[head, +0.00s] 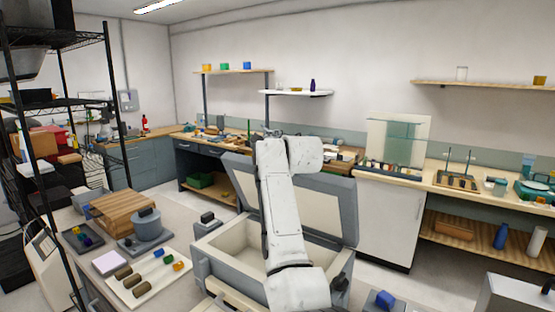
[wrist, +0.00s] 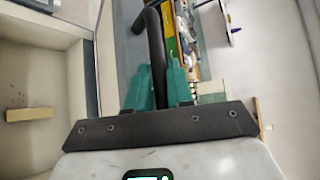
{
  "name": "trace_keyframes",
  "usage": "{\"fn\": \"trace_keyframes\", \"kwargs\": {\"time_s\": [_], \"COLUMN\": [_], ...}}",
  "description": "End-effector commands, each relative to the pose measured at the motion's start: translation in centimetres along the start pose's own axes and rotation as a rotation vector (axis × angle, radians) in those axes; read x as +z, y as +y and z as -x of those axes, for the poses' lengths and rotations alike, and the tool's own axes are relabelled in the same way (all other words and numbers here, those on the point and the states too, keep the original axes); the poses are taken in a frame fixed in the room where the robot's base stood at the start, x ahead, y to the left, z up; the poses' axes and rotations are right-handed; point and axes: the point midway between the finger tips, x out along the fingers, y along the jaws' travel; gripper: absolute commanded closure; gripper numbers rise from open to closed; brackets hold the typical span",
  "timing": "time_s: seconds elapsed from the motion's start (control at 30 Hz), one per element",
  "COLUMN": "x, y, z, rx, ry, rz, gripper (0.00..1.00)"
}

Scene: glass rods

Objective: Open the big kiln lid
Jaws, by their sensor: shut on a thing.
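The big kiln (head: 207,267) is a grey chest with a pale lining, in the middle of the head view. Its lid (head: 347,205) stands raised and tilted back, the pale inner side facing me, so the chamber is uncovered. The lid's grey edge also shows in the wrist view (wrist: 122,60). My gripper (wrist: 160,80), with teal fingers, is shut on the dark bar handle (wrist: 156,45) of the lid. My white arm hides the gripper and the middle of the lid in the head view.
A left bench holds a small round grey pot-like unit (head: 146,224), a wooden crate (head: 122,211) and a white tray (head: 140,284) with several rods. A black rack (head: 113,120) stands at the left. A white cabinet (head: 388,217) stands behind the kiln at right, with floor between.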

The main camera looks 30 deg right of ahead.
Motion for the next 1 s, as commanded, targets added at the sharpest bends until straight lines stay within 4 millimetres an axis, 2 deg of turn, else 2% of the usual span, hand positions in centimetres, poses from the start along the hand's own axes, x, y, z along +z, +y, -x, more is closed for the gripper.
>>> {"fn": "trace_keyframes", "kwargs": {"time_s": [0.4, 0.43, 0.6, 1.0], "x": [-0.12, -0.12, -0.12, -0.09], "y": [0.0, 0.01, 0.01, 0.17], "z": [-0.06, -0.06, -0.06, 0.33], "rx": [0.007, 0.007, 0.007, 0.008], "ry": [0.001, 0.001, 0.001, 0.001], "rz": [-0.006, -0.006, -0.005, -0.005], "gripper": [1.0, 0.78, 0.61, 0.6]}}
